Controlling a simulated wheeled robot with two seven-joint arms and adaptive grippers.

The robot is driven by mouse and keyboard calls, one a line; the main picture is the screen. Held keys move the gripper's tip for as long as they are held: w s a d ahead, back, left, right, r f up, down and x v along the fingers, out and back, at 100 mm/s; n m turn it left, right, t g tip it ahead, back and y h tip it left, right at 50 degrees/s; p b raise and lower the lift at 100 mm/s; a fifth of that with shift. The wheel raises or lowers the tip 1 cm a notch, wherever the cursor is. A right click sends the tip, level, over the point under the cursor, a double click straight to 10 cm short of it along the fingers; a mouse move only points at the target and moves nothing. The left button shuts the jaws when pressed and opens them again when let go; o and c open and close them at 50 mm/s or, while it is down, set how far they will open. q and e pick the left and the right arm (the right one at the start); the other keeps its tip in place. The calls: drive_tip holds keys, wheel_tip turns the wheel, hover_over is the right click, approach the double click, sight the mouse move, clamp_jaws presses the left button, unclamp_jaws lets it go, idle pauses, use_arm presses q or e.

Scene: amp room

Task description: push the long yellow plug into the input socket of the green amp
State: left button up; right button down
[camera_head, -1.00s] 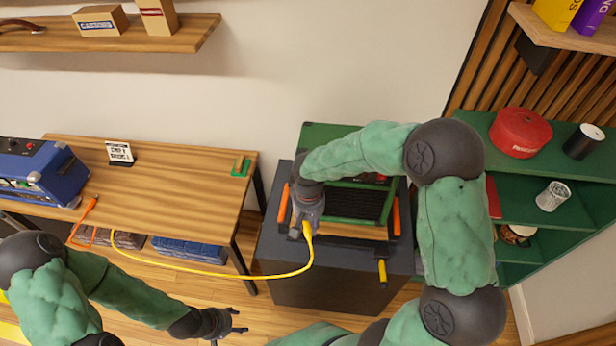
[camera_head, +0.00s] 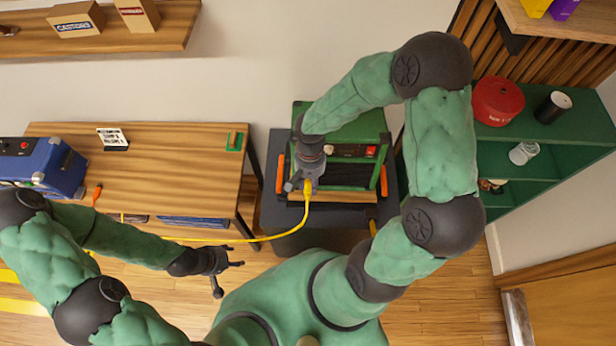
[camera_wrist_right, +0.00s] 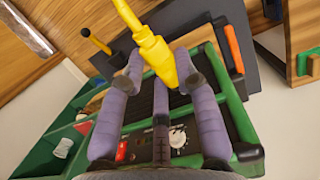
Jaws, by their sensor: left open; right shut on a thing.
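The green amp (camera_head: 356,129) stands on a dark box, and its front panel with knobs shows in the right wrist view (camera_wrist_right: 158,143). My right gripper (camera_head: 306,178) is in front of the amp's left part and shut on the yellow plug (camera_head: 307,189). In the right wrist view the plug (camera_wrist_right: 155,55) lies between the fingers, tilted, with its cable leaving at the top. The input socket cannot be made out, and I cannot tell whether the plug's tip touches the amp. My left gripper (camera_head: 222,268) is open and empty over the floor, left of the amp.
The yellow cable (camera_head: 255,240) runs left, below the wooden table (camera_head: 170,165). A blue amp (camera_head: 45,165) and an orange plug (camera_head: 97,194) are at its left. Floor in front is partly clear.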

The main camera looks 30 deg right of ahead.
drive_tip(key=w+d+f, duration=0.1)
drive_tip(key=w+d, duration=0.2)
drive_tip(key=w, duration=0.3)
drive_tip(key=shift+d, duration=0.3)
drive_tip(key=shift+w+d+f+b, duration=0.1)
drive_tip(key=shift+w+f+b, duration=0.1)
drive_tip(key=shift+b, duration=0.1)
idle(0.9)
drive_tip(key=shift+w+d+f+b, duration=0.1)
drive_tip(key=shift+w+d+b, duration=0.4)
drive_tip(key=shift+w, duration=0.35)
idle(1.8)
drive_tip(key=c, duration=0.8)
unclamp_jaws()
drive_tip(key=shift+c, duration=0.2)
wheel_tip(320, 180, up, 12)
drive_tip(key=w+d, duration=0.1)
drive_tip(key=shift+w, duration=0.4)
